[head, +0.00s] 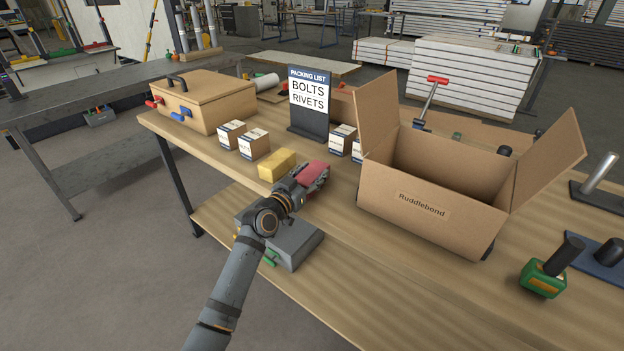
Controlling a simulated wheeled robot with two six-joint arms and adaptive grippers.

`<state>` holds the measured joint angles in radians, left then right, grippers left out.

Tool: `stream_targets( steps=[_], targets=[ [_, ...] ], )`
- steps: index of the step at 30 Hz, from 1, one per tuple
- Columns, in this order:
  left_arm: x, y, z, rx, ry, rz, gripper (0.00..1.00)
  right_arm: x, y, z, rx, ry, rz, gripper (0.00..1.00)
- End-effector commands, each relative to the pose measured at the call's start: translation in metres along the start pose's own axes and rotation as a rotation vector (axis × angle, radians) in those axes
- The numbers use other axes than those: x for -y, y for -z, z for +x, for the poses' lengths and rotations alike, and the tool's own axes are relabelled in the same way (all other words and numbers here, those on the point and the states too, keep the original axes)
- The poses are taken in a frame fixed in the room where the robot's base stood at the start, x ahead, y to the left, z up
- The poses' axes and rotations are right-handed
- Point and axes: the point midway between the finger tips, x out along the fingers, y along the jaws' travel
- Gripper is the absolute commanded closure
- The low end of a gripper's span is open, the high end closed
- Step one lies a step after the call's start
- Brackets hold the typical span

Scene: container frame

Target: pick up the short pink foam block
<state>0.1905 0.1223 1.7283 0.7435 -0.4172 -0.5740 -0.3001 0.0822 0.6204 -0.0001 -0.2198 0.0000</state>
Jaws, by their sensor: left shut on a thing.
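The short pink foam block (312,174) is on or just above the wooden table, left of the open cardboard box. My left gripper (311,180) reaches in from the lower left and is shut on the pink block. Its fingers hide part of the block, and I cannot tell whether the block touches the table. A yellow block (277,164) lies just left of the gripper. My right gripper is not in view.
The open cardboard box (424,206) labelled Ruddlebond stands to the right with flaps spread. A packing list sign (309,104) and small cartons (254,144) stand behind the gripper. A wooden case (204,100) is at the left end. The table's front edge is clear.

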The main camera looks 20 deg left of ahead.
Motion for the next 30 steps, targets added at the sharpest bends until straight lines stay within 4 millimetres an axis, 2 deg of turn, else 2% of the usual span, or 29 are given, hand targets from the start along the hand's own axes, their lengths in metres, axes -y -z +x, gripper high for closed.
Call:
stream_targets(
  steps=[8, 11, 18, 21, 25, 30],
  targets=[
    [0.0, 0.004, 0.0, -0.001, 0.0, 0.001, 0.63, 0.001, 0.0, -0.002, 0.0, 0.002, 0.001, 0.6],
    [0.0, 0.02, 0.0, -0.004, -0.001, 0.002, 0.63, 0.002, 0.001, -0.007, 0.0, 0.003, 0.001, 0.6],
    [0.0, 0.075, 0.0, -0.004, -0.002, 0.003, 0.63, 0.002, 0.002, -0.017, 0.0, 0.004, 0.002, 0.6],
    [0.0, 0.09, 0.0, -0.003, -0.002, 0.001, 0.63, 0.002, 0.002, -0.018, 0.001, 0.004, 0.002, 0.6],
    [0.0, 0.1, 0.0, -0.001, -0.001, 0.001, 0.63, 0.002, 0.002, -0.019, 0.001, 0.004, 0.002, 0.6],
    [0.0, 0.101, 0.0, 0.0, -0.001, 0.0, 0.63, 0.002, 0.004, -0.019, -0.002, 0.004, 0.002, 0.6]
  ],
)
